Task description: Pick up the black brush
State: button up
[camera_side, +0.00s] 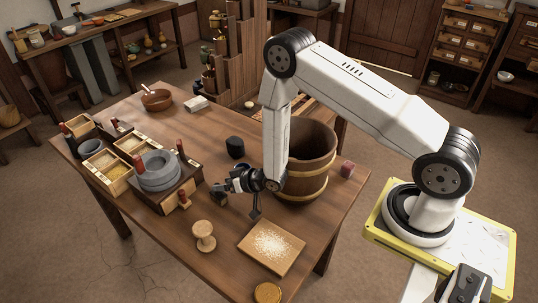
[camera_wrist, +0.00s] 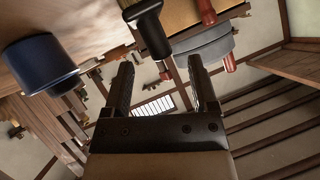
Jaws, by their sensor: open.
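The black brush (camera_wrist: 152,32) shows in the wrist view at the top centre. It has a black handle, a metal band and pale bristles cut off by the top edge. My gripper (camera_wrist: 161,64) is open, with its two dark fingers apart and nothing held between them. The handle's end lies just beyond the fingertips, between them in the picture; the exact gap cannot be told. In the side view my gripper (camera_side: 217,187) is low over the table's middle, pointing left. There I cannot pick the brush out clearly from the dark fingers.
A stone quern (camera_side: 158,172) with red-handled pieces near it stands left of my gripper. A wooden bucket (camera_side: 318,148) stands close on the right. A dark lump (camera_side: 235,147) is behind. A wooden stand (camera_side: 204,241) and a floury board (camera_side: 290,252) are in front.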

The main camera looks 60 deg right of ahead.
jog(key=shift+x, duration=2.55)
grip_shut()
